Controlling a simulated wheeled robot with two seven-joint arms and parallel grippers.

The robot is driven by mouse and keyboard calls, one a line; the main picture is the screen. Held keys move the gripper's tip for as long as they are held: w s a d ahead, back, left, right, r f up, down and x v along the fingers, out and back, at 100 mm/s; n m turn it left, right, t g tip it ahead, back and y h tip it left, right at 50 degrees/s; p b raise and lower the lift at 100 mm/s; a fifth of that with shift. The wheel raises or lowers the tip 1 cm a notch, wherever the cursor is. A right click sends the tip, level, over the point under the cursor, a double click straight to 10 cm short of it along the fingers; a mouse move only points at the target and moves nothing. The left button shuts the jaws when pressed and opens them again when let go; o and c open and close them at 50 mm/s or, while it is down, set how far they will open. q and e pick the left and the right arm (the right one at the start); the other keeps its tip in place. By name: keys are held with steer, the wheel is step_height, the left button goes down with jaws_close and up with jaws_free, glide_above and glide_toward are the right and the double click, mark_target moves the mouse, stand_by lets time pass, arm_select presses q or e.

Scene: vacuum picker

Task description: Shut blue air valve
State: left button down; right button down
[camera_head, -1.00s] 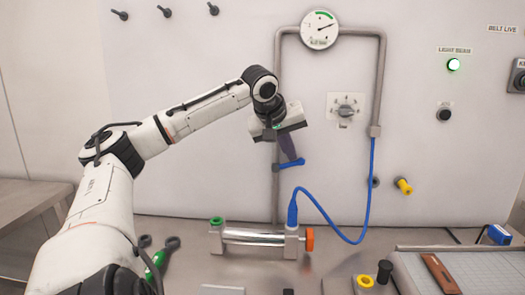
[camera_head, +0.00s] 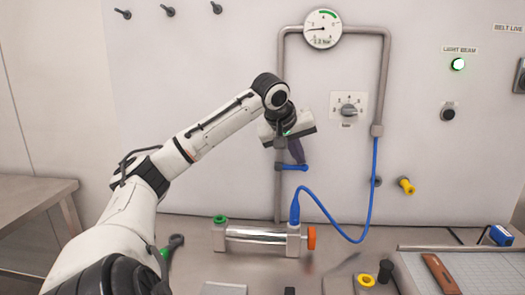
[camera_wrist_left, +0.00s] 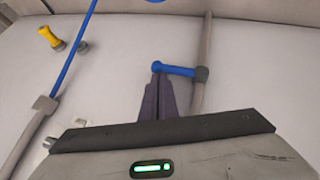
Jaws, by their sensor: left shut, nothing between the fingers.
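The blue air valve lever (camera_head: 294,168) sticks out to the right, about level, from the vertical grey pipe (camera_head: 278,204) on the back wall. In the left wrist view the lever (camera_wrist_left: 178,70) runs from its round hub on the pipe toward the fingertips. My left gripper (camera_head: 300,162) points down at the lever from above. Its dark fingers are together and empty, and the tips (camera_wrist_left: 157,69) are at the lever's free end, seemingly touching it. The pressure gauge (camera_head: 322,29) reads about 0.0 bar, with its needle pointing left. My right gripper is out of view.
A rotary dial (camera_head: 348,111) sits right of the pipe. A blue hose (camera_head: 371,190) loops to a silver cylinder (camera_head: 256,236) on the bench. A yellow wall fitting (camera_head: 406,185) and a grey tray (camera_head: 492,266) lie farther right.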

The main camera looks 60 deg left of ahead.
arm_select(q)
steer(key=shift+f, duration=0.1)
stand_by(0.4)
steer(key=r+p, duration=0.1)
steer(key=p, duration=0.1)
steer(key=r+p, duration=0.1)
steer(key=r, duration=0.1)
steer(key=r+p, duration=0.2)
steer(key=shift+w+a+r+p, duration=0.15)
steer(key=shift+w+a+p, duration=0.05)
steer(key=shift+a+p, duration=0.15)
steer(key=s+d+r+b, duration=0.1)
steer(key=s+d+r, duration=0.1)
steer(key=d+r, duration=0.3)
step_height(320, 180, up, 2)
steer(key=shift+s+r, duration=0.1)
steer(key=shift+s, duration=0.3)
steer(key=shift+a, duration=0.1)
